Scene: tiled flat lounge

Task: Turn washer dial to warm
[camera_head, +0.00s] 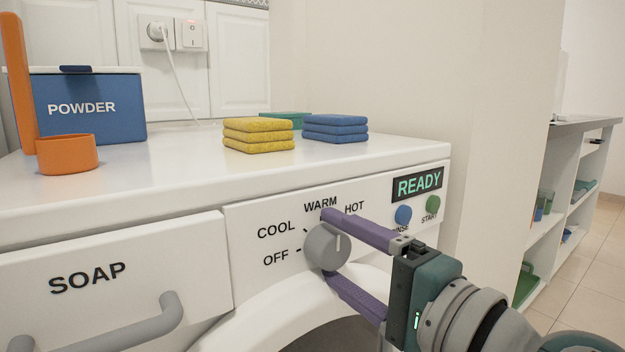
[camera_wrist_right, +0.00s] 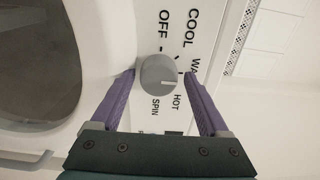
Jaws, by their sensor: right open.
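The washer dial (camera_head: 324,247) is a grey round knob on the white washer's front panel, with OFF, COOL, WARM and HOT printed around it. The dial also shows in the right wrist view (camera_wrist_right: 154,72), with SPIN printed beyond HOT. My right gripper (camera_head: 329,245) is open, with one purple finger above the dial and one below. In the wrist view the gripper (camera_wrist_right: 159,74) straddles the dial; contact is unclear. The upper finger partly hides the panel labels. My left gripper is not in view.
A soap drawer (camera_head: 140,275) with a grey handle is at the left. Blue and green buttons and a READY display (camera_head: 418,184) are right of the dial. On top stand a powder box (camera_head: 95,125), an orange scoop (camera_head: 68,155), yellow cloths (camera_head: 258,135) and blue cloths (camera_head: 335,128).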

